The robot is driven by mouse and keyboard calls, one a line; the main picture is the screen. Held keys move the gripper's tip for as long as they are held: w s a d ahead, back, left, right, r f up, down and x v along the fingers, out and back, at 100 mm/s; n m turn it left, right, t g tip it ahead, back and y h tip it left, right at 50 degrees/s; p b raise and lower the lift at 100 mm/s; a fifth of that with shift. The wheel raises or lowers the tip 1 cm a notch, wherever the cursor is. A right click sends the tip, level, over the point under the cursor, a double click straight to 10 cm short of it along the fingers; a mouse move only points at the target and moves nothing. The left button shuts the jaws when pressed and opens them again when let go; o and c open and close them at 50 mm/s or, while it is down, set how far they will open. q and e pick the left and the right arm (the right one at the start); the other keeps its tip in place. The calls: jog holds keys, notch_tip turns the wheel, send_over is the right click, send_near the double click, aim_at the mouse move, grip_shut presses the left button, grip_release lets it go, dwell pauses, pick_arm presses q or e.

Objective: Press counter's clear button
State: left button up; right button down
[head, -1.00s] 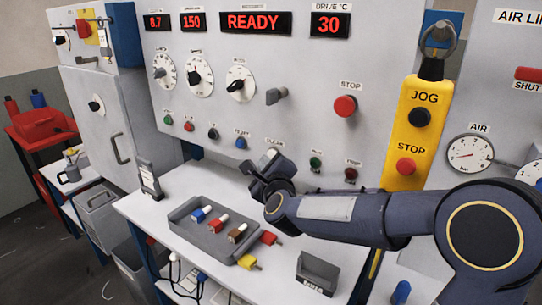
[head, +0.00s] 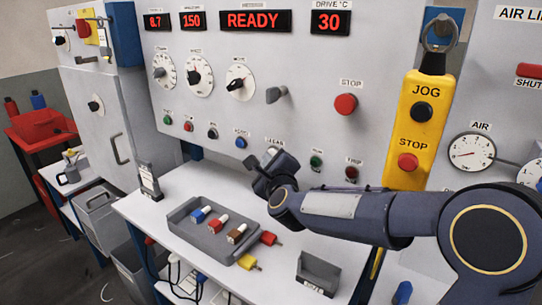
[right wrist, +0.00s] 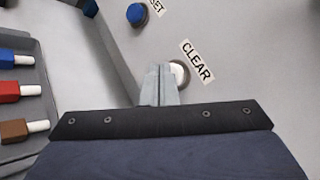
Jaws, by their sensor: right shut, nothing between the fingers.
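The counter's CLEAR button (right wrist: 179,73) is a white round button in a dark ring on the grey panel, beside its CLEAR label (right wrist: 197,61) in the right wrist view. In the head view the button is hidden behind my right gripper (head: 265,160); the label's edge shows just above. My right gripper (right wrist: 159,82) is shut and empty. Its tips are close to the panel and overlap the button's left edge in the right wrist view. I cannot tell whether they touch it. My left gripper is not in view.
A blue RESET button (right wrist: 137,14) sits near CLEAR. Green (head: 316,161) and red (head: 351,172) buttons lie to the right. A grey tray (head: 185,227) with coloured plugs stands on the white shelf below. A yellow JOG/STOP pendant (head: 411,125) hangs at right.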

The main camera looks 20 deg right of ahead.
jog(key=shift+w+d, duration=0.15)
jog(key=shift+d, duration=0.1)
dwell(0.3)
jog(key=shift+a, duration=0.1)
jog(key=shift+s+a, duration=0.55)
jog(key=shift+a, duration=0.05)
jog(key=shift+s+a, duration=0.8)
jog(key=shift+a, duration=0.2)
jog(key=shift+s+a, duration=0.75)
jog(key=shift+a, duration=0.25)
